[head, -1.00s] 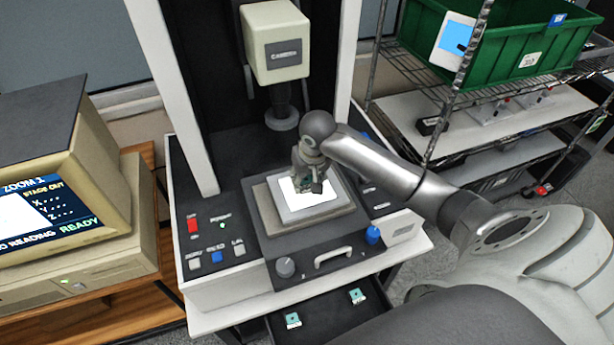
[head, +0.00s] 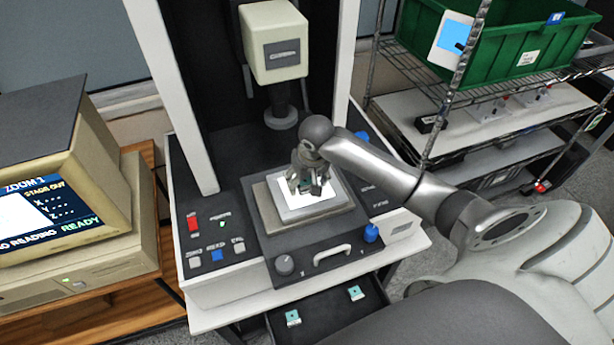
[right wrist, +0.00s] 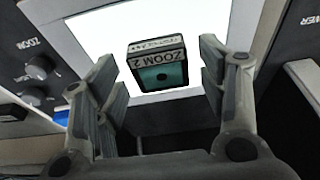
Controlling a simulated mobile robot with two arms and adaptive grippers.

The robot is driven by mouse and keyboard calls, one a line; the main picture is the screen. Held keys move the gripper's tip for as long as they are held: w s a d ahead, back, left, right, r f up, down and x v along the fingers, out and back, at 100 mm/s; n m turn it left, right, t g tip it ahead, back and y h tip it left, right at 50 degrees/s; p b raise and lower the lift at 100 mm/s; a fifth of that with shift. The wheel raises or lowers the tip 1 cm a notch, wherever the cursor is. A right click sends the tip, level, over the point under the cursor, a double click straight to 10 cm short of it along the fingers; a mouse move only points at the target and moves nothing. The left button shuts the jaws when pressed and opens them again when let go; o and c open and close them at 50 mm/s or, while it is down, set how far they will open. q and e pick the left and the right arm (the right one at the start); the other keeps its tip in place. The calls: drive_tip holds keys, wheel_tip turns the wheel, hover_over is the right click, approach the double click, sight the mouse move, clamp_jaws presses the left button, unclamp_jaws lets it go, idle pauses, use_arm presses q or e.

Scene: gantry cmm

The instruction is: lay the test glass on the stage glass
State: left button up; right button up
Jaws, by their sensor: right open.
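The test glass, a small dark-framed block with a teal face and a label reading "ZOOM 2" (right wrist: 160,68), is over the bright stage glass (right wrist: 108,50) between my right fingers in the right wrist view. It touches neither finger there; whether it rests fully on the glass I cannot tell. My right gripper (right wrist: 163,88) is open around it. In the head view my right gripper (head: 308,186) points down over the lit stage glass (head: 322,205) and mostly covers the block. My left gripper is not in view.
The stage plate (head: 275,222) surrounds the glass, below the camera column (head: 273,45). Knobs and a white handle (head: 332,258) line the front. An open drawer (head: 325,318) below holds two teal pieces. A monitor (head: 50,190) stands left; a wire shelf with a green bin (head: 500,40) stands right.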

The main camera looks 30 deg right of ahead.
drive_tip(key=b+v, duration=0.3)
drive_tip(key=v, duration=0.9)
